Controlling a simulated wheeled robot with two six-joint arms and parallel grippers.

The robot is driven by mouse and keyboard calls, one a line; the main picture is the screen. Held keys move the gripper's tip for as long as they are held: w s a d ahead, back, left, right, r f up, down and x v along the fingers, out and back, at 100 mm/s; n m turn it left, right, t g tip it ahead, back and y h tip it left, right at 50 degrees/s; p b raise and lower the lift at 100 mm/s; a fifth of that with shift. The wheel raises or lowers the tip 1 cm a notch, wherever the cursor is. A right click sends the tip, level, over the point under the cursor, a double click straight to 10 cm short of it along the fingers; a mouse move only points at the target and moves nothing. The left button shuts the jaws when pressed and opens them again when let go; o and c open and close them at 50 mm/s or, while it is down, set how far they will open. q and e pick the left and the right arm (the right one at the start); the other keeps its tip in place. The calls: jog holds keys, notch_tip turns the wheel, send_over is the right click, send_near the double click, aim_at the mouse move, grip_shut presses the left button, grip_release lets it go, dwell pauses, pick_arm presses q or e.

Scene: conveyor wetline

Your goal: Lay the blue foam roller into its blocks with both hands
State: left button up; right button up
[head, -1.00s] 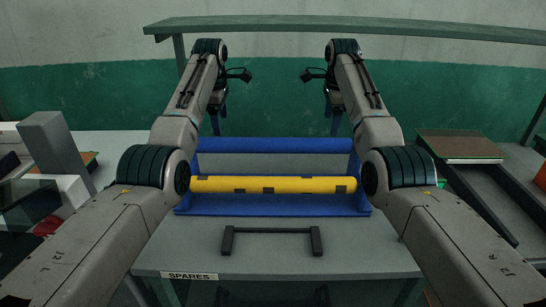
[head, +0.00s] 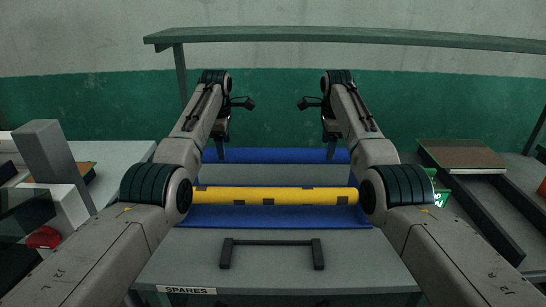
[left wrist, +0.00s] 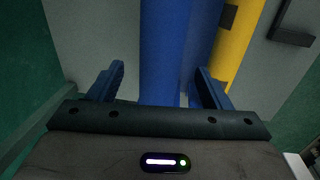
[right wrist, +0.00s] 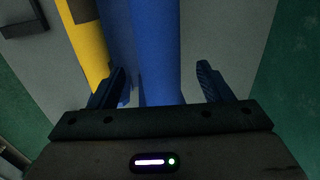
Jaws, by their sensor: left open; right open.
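The blue foam roller (head: 285,156) lies crosswise at the back of the table in the head view. My left gripper (head: 219,147) is over its left part and my right gripper (head: 331,147) over its right part. Both are open. In the left wrist view the roller (left wrist: 165,45) runs between the spread fingers (left wrist: 157,75); in the right wrist view it (right wrist: 155,45) does the same between the fingers (right wrist: 161,75). Neither gripper visibly closes on it. A blue base (head: 280,217) shows below the yellow roller; which parts are the blocks, I cannot tell.
A yellow roller (head: 275,196) with dark patches lies in front of the blue one. A black handle-shaped bar (head: 272,241) is near the front edge, above a SPARES label (head: 187,290). Clutter stands left; a brown-topped box (head: 462,158) stands right.

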pick_arm(q)
jog(key=shift+w+f, duration=0.15)
jog(key=shift+f, duration=0.75)
jog(key=shift+w+f, duration=0.1)
jog(key=shift+f, duration=0.8)
pick_arm(e)
jog(key=shift+w+f, duration=0.2)
jog(key=shift+f, duration=1.6)
pick_arm(q)
jog(key=shift+c, duration=0.4)
pick_arm(e)
jog(key=shift+c, duration=0.4)
pick_arm(q)
jog(key=c, duration=1.3)
pick_arm(e)
jog(key=c, duration=1.3)
